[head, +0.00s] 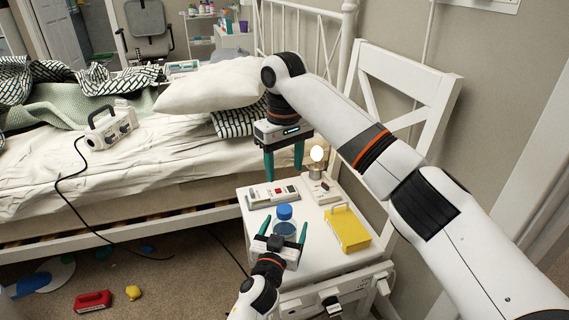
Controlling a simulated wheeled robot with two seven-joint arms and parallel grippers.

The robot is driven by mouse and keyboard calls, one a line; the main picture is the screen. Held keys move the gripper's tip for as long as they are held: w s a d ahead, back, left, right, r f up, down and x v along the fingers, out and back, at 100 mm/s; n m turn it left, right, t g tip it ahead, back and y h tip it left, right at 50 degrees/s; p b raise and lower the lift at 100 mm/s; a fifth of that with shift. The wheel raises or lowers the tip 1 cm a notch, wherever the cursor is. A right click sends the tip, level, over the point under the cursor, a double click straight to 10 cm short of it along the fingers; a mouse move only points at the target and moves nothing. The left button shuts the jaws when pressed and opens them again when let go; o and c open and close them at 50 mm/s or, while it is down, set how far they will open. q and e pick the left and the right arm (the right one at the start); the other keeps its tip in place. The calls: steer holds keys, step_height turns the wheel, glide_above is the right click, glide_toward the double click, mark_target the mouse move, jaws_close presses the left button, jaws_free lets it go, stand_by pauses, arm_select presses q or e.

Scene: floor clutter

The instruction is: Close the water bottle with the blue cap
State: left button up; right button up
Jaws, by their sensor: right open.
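A clear water bottle (286,231) stands on the white bedside table, partly hidden by my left gripper. The blue cap (284,212) sits at its top; whether it is seated or only resting there is not clear. My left gripper (285,221) reaches in from the front with one finger on each side of the bottle. Whether the fingers touch the bottle is too small to tell. My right gripper (284,173) points down, open and empty, above the back part of the table, apart from the cap.
A bed (150,180) stands left, a white chair (402,80) behind. A red object (92,301) lies on the floor.

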arm_select(q)
steer(key=shift+s, duration=0.1)
steer(key=p+v, duration=0.2)
steer(key=v, duration=1)
